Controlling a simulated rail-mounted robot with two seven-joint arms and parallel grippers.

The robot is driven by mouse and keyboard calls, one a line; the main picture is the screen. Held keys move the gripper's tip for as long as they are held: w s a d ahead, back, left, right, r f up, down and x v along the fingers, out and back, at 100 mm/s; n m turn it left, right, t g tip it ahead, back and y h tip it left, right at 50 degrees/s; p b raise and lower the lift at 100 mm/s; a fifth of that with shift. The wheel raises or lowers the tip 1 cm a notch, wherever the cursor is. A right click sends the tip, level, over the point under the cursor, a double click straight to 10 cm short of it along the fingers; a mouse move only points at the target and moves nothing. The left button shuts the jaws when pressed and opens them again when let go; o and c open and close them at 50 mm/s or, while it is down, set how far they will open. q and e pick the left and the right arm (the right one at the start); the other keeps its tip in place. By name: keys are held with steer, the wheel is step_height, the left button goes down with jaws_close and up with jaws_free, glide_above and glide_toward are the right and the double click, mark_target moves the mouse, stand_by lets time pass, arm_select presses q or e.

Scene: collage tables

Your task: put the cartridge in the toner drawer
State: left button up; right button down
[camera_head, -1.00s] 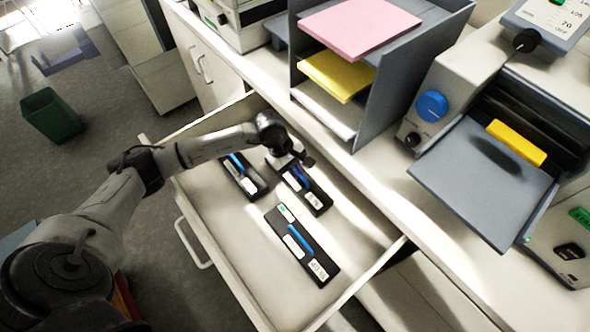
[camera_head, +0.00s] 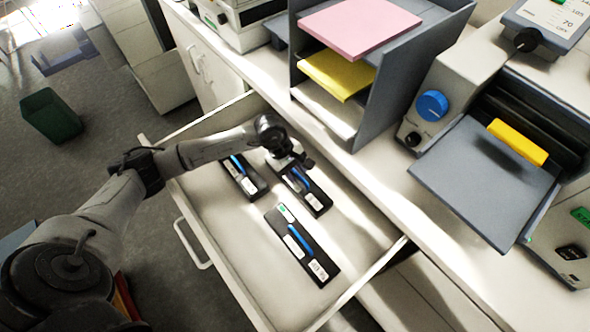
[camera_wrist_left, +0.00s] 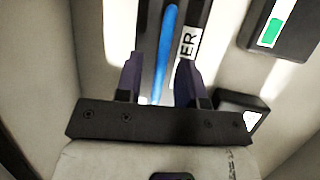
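Three black cartridges with blue strips and white labels lie in the open drawer (camera_head: 225,235) in the head view: a left one (camera_head: 240,176), a middle one (camera_head: 314,199) and a front one (camera_head: 302,245). My left gripper (camera_head: 302,163) is low over the upper-left end of the middle cartridge. In the left wrist view its two fingers (camera_wrist_left: 157,75) are apart, with the blue strip (camera_wrist_left: 167,45) of that cartridge showing between them. The fingers do not visibly close on it. The fingertips are hard to make out in the head view. My right gripper is not in view.
A grey paper rack (camera_head: 385,75) with pink and yellow sheets stands on the counter behind the drawer. A machine with a grey tray (camera_head: 480,185) stands to its right. The drawer's near left part is bare. A green bin (camera_head: 50,115) stands on the floor.

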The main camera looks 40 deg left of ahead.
arm_select(q)
steer(key=shift+r, duration=0.25)
steer(key=v, duration=1.2)
steer(key=shift+p, duration=0.3)
steer(key=shift+f, duration=0.15)
